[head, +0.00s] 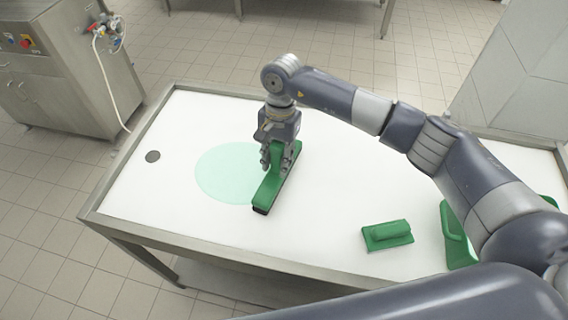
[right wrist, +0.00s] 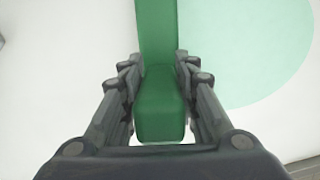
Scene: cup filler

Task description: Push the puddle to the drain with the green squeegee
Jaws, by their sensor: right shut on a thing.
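The green squeegee (head: 270,192) stands on the white table top in the head view, its long head beside the right edge of the puddle. My right gripper (head: 275,163) is shut on its handle from above. In the right wrist view the green handle (right wrist: 160,105) sits between the two fingers. The pale green puddle (head: 222,172) is a round patch left of the squeegee; it also shows in the right wrist view (right wrist: 245,45). The dark round drain (head: 153,156) is at the left end of the table. My left gripper is not in view.
A green block with a raised grip (head: 388,235) lies on the table at front right. Another green thing (head: 455,237) is partly hidden by my arm. The table has a raised metal rim (head: 124,168). The surface between puddle and drain is clear.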

